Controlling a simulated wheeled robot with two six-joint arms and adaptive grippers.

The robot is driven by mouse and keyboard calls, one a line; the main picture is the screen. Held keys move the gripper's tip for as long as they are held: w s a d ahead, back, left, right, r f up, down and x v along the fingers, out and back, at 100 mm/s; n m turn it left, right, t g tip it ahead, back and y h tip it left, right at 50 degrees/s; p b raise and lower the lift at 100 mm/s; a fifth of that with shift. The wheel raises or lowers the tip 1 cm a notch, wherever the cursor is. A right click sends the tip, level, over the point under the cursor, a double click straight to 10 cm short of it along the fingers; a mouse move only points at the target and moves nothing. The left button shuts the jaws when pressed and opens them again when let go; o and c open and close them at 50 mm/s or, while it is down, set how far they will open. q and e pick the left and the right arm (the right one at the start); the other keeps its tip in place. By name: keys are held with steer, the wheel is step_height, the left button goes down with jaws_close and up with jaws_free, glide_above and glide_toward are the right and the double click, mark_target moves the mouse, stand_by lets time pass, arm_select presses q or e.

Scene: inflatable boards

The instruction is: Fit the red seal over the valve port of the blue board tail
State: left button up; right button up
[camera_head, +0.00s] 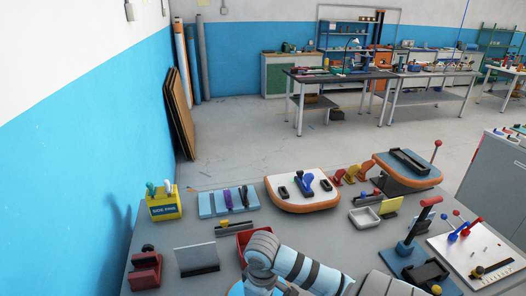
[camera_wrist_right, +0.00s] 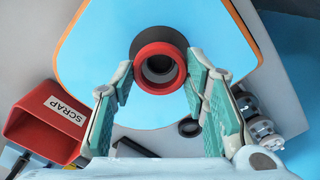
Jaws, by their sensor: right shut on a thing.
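The blue board tail (camera_wrist_right: 105,50) has an orange edge and lies below my right gripper in the wrist view. Its black valve port (camera_wrist_right: 166,35) sticks up from the blue face. The red seal (camera_wrist_right: 140,76) is a ring held between the fingers of my right gripper (camera_wrist_right: 160,75), which is shut on it. The seal overlaps the port in this view, with the port's dark rim showing beyond its far side. I cannot tell whether they touch. In the head view my arm hides the gripper, seal and most of this board. My left gripper is not in view.
A red SCRAP bin (camera_wrist_right: 30,130) stands left of the board in the wrist view. A small black ring (camera_wrist_right: 189,127) lies near the right finger. In the head view, a white board (camera_head: 285,202) and a lever press (camera_head: 412,240) stand on the crowded bench.

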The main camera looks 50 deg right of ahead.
steer(key=shift+f+b, duration=0.55)
steer(key=shift+f, duration=0.6)
steer(key=o, duration=0.9)
steer(key=shift+o, duration=0.2)
steer(key=shift+r, duration=0.1)
